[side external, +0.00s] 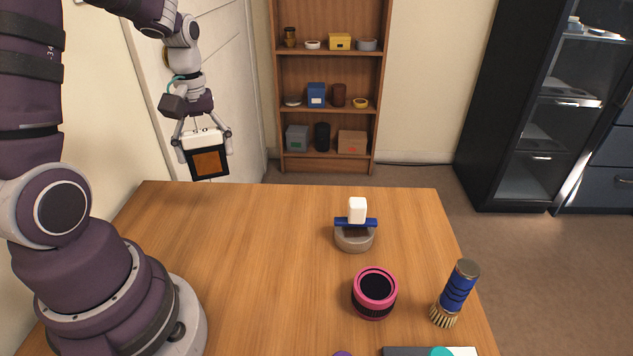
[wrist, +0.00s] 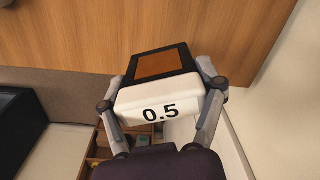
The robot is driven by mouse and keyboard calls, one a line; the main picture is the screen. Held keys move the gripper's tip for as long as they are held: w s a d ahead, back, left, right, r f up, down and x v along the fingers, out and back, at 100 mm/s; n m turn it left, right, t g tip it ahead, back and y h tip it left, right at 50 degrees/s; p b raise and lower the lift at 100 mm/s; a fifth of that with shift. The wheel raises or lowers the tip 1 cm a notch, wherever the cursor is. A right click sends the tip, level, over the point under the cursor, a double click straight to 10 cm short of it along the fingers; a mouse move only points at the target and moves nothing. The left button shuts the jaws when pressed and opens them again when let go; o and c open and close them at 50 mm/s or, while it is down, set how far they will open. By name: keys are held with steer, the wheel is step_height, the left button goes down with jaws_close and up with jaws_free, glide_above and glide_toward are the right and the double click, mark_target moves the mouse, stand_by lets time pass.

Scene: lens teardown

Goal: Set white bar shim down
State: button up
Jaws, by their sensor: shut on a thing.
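My gripper (side external: 203,143) is raised at the far left of the table, near the white wall, in the side external view. It is shut on a white bar shim (side external: 204,136), which also shows in the wrist view (wrist: 160,108) with "0.5" printed on it. A black-framed square piece with an orange-brown face (side external: 208,163) is at the shim's far end from my wrist; it shows in the wrist view too (wrist: 162,64). I cannot tell whether it is fixed to the shim. Both are held clear of the table.
On the wooden table (side external: 250,240) stand a grey round piece (side external: 354,240) with a blue bar (side external: 343,222) and white block (side external: 357,208) on top, a pink-and-black ring (side external: 375,293) and a blue brush (side external: 456,291). A dark tray edge (side external: 410,351) shows at front. The table's left and middle are clear.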

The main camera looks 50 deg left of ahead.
steer(key=s+a+n, duration=0.3)
steer(key=s+n, duration=0.1)
steer(key=s, duration=0.5)
steer(key=shift+n, duration=0.3)
steer(key=f, duration=0.5)
steer(key=s+f, duration=0.1)
steer(key=f, duration=0.2)
steer(key=shift+d+f, duration=0.2)
steer(key=shift+f, duration=0.05)
steer(key=o, duration=1.2)
steer(key=shift+f, duration=0.15)
